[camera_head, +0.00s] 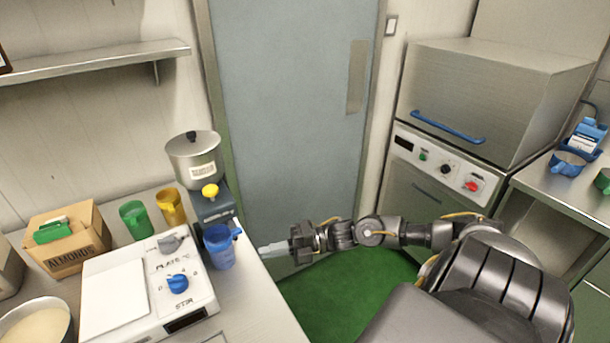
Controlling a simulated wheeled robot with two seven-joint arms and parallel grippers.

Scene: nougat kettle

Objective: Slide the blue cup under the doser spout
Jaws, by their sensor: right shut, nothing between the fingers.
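The blue cup (220,250) stands upright on the counter at the front foot of the doser, its handle toward the right. The doser (194,163) has a steel hopper, a yellow knob (210,190) and a dark body. The spout is not clearly seen, so I cannot tell whether the cup is exactly below it. My right gripper (266,249) reaches in from the right, just right of the cup, with its pale fingers shut and empty. A small gap seems to show between fingertips and cup. My left gripper is out of view.
A white hot plate (120,303) with a blue knob sits close left of the cup. Green (135,219) and yellow (171,207) cups and an almonds box (67,240) stand behind it. The counter's right edge runs close beside the cup.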

